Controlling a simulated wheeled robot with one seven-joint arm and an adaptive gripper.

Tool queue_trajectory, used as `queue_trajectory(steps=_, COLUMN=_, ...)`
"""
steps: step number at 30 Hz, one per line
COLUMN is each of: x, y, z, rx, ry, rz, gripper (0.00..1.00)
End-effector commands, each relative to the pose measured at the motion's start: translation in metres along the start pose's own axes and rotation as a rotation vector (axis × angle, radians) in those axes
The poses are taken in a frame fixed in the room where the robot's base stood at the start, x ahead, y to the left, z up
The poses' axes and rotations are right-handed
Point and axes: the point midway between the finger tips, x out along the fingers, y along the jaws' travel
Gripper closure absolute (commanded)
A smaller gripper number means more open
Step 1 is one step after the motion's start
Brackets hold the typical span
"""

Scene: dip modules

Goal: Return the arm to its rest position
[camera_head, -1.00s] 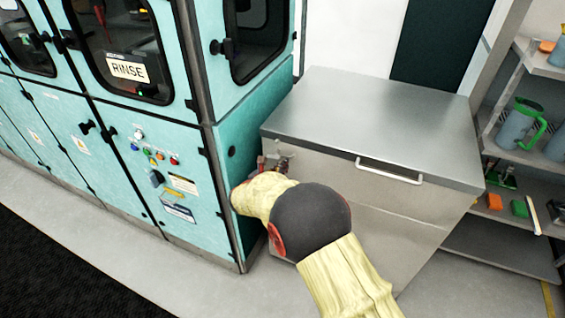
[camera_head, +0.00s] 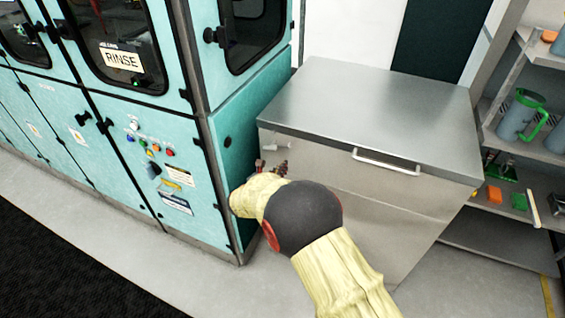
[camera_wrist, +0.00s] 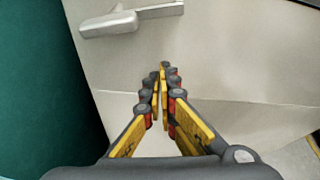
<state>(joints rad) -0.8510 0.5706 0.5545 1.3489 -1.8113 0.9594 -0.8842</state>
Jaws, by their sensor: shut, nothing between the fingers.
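My arm, in a pale yellow sleeve with a dark round joint, reaches up from the bottom of the head view. My gripper (camera_head: 272,166) is mostly hidden behind the arm there, in front of the steel cabinet's left side. In the wrist view my gripper (camera_wrist: 161,70) shows yellow and dark fingers meeting at the tips, shut with nothing between them. The steel cabinet (camera_head: 390,215) has a flat lid and a white bar handle (camera_head: 386,162). In the wrist view a metal latch handle (camera_wrist: 130,18) sits on the cabinet's face, beyond and left of the fingertips.
A teal machine (camera_head: 232,150) with a RINSE sign (camera_head: 121,58) stands close on the left, with buttons on its front. A shelf (camera_head: 520,150) on the right holds jugs and coloured blocks. Grey floor (camera_head: 270,290) lies free in front.

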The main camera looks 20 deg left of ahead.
Motion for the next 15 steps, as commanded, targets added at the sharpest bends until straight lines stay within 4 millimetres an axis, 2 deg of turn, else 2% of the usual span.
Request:
queue_trajectory(steps=1, x=-0.015, y=0.003, z=0.012, rx=0.005, ry=-0.006, rz=0.007, gripper=1.00)
queue_trajectory(steps=9, x=-0.065, y=0.003, z=0.012, rx=0.005, ry=-0.006, rz=0.005, gripper=1.00)
queue_trajectory(steps=15, x=-0.086, y=0.004, z=0.010, rx=0.005, ry=-0.006, rz=0.004, gripper=1.00)
